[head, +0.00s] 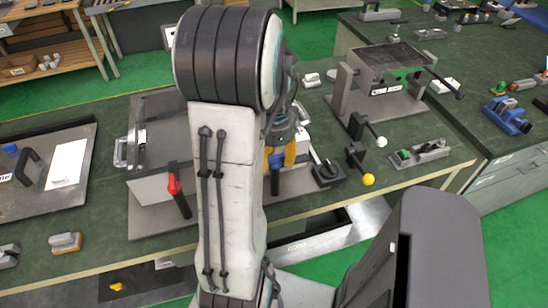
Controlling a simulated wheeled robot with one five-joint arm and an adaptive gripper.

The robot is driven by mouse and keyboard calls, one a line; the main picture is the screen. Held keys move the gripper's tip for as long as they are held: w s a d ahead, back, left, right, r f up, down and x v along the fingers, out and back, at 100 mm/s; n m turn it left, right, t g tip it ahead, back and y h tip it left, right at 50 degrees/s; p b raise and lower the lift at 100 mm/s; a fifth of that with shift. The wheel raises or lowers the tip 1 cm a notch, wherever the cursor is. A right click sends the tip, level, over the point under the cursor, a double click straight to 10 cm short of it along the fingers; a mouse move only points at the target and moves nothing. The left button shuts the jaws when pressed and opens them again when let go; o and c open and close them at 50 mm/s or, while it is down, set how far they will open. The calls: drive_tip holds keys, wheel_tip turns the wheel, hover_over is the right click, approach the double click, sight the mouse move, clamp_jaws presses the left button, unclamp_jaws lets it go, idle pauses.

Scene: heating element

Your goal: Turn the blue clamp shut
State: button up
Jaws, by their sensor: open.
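My gripper (281,158) is mostly hidden behind my own arm, which fills the middle of the head view. Only its orange-yellow and grey parts show, low over the bench. It is open. I cannot clearly make out the blue clamp at the gripper; a dark upright piece (275,181) shows just below it, and I cannot tell whether they touch. A red-handled clamp (174,184) stands at the front of a grey box-like fixture (148,186) left of my arm. A blue vise-like tool (508,117) lies apart on the right bench.
A black knob block (327,173) stands right of the gripper, near a yellow-knobbed lever (367,179) and a white-knobbed lever (380,142). A raised metal stand (390,67) is behind them. A tray (40,190) lies at left. Green floor (95,85) is open behind.

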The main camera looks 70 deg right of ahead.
drive_tip(key=shift+c, duration=0.3)
clamp_jaws()
